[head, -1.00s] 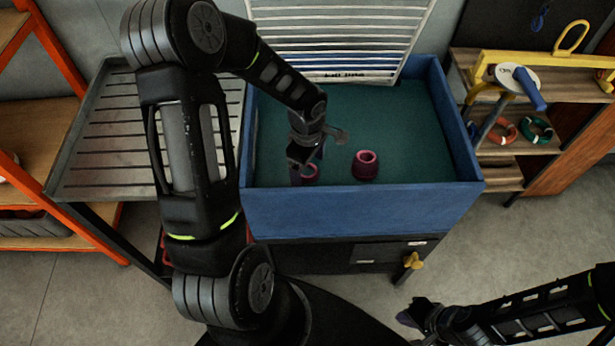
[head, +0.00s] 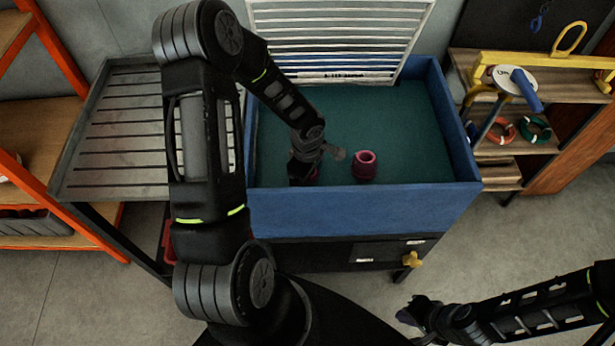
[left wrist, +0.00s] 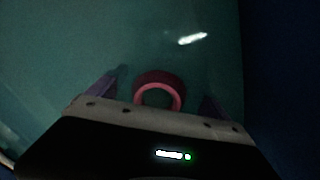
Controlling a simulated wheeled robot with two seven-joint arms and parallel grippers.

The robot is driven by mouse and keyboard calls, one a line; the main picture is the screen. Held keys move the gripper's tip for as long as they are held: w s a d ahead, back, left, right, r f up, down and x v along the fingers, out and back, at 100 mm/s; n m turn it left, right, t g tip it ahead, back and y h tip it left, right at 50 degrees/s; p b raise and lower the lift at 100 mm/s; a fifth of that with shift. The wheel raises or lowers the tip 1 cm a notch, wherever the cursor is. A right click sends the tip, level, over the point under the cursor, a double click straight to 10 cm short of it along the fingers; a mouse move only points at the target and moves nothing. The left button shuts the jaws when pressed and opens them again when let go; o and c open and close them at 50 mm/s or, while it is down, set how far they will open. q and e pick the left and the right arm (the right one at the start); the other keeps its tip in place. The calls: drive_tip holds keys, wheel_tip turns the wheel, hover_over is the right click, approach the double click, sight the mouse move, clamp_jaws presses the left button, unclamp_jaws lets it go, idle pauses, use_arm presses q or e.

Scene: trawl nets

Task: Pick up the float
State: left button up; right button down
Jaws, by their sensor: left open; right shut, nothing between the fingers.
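One float (head: 364,166) stands in the open near the middle front of the bin. The left gripper is open, and I see no finger contact with the float. My right gripper (head: 412,312) is shut and empty, low at the right, outside the bin.
The blue bin's front wall (head: 365,211) is close to my left arm. A slatted metal tray table (head: 115,135) stands to the left. A white slatted panel (head: 340,40) rises behind the bin. Shelves with coloured rings (head: 536,130) stand to the right.

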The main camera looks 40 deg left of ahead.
use_arm(q)
drive_tip(key=shift+c, duration=0.4)
drive_tip(key=c, duration=1.7)
wheel_tip(320, 180, up, 10)
drive_tip(key=b, duration=0.1)
